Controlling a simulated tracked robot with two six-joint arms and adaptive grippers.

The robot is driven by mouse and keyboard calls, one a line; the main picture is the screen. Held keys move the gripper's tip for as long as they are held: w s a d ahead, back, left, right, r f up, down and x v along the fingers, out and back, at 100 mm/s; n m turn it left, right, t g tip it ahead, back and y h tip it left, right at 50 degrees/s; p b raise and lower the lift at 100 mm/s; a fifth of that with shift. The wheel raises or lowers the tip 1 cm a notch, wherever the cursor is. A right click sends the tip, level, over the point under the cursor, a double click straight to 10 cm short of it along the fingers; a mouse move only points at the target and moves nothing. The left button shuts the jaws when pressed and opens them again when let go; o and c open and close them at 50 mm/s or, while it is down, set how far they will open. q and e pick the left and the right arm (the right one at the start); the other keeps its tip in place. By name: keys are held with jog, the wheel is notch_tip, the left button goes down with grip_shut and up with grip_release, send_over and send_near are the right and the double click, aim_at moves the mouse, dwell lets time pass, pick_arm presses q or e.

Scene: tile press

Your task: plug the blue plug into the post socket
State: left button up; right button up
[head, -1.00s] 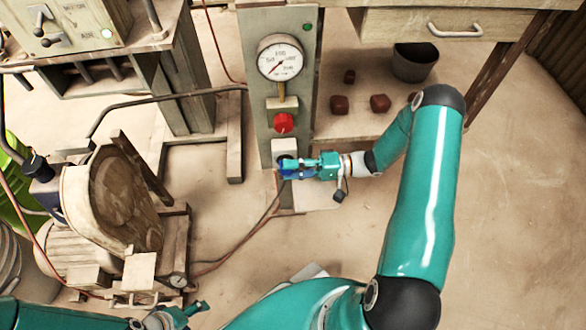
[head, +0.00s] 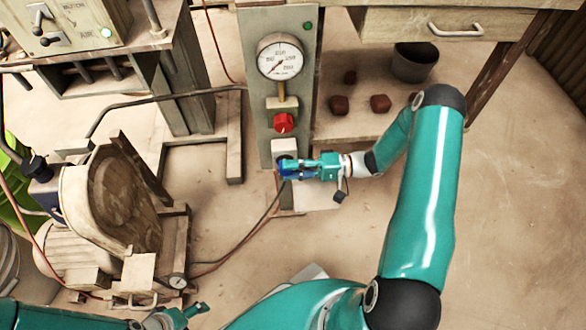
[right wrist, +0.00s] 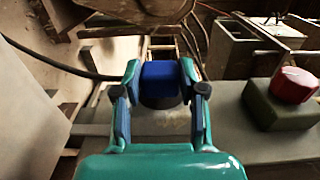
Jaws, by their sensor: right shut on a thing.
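The blue plug (right wrist: 160,82) sits between the two fingers of my right gripper (right wrist: 160,92) in the right wrist view. In the head view my right gripper (head: 292,168) is shut on it at the lower part of the grey-green post (head: 266,118). The white socket box (head: 284,147) on the post is just above the plug, partly covered by the gripper. Whether the plug is inside the socket cannot be told. My left gripper (head: 192,309) is at the bottom left, far from the post, its fingers small and unclear.
A red knob (head: 284,122) and a round gauge (head: 281,57) are on the post above the socket. A machine with a round drum (head: 122,195) stands at left. Cables run over the floor by the post. The floor at right is clear.

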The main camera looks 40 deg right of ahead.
jog(key=shift+w+d, duration=0.3)
jog(key=shift+w, duration=0.1)
dwell(0.4)
jog(key=o, duration=1.2)
jog(key=shift+d, duration=0.1)
